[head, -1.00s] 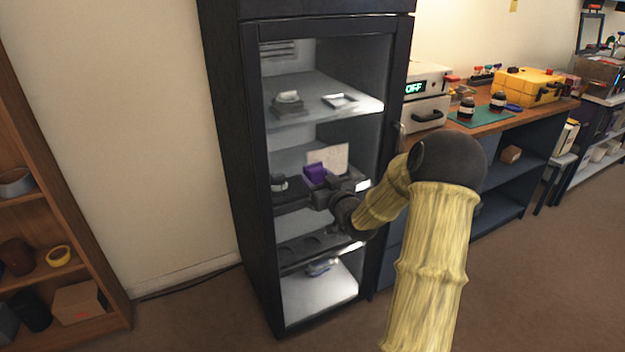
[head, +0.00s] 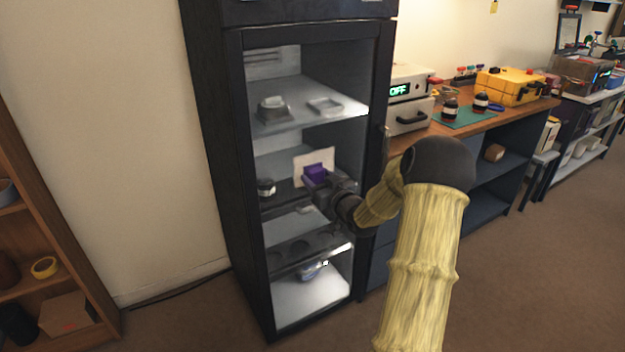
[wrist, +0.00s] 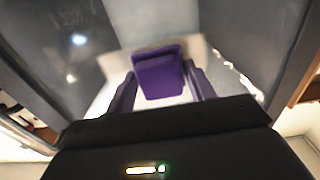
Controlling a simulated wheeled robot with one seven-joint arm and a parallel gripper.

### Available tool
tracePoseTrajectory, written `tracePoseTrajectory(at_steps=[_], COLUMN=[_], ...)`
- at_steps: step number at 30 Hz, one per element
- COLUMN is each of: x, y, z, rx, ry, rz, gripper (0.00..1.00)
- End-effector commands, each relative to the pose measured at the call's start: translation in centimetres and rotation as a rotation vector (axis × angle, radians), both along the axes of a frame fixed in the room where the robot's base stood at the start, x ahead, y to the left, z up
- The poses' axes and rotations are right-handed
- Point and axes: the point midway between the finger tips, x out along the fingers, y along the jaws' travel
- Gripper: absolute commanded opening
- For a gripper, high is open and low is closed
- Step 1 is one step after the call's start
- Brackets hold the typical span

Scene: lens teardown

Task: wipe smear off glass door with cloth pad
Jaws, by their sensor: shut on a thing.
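My gripper (head: 322,180) is shut on a purple cloth pad (head: 314,173) in front of the glass door of the tall dark cabinet (head: 212,180). In the wrist view, the pad (wrist: 159,74) sits between the two fingers of my gripper (wrist: 163,88). A pale whitish rectangular patch (head: 322,155) shows behind and around the pad; it also shows in the wrist view (wrist: 196,48). I cannot tell if it is the smear on the glass. I cannot tell whether the pad touches the glass.
Shelves inside the cabinet hold small dark and pale items. A wooden shelf unit (head: 60,240) stands at left. The carpet in front is clear.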

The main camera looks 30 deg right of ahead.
Motion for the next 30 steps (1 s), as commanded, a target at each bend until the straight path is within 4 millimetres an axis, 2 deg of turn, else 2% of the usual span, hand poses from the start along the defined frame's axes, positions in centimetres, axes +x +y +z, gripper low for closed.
tracePoseTrajectory(at_steps=[3,14,30], x=[0.1,0.1,0.0], y=[-0.7,-0.9,-4.2], z=[0.1,0.1,0.1], rx=[0.000,0.000,-0.001], ry=[-0.001,-0.002,-0.002], rz=[-0.002,-0.002,-0.001], gripper=[0.35,0.35,0.35])
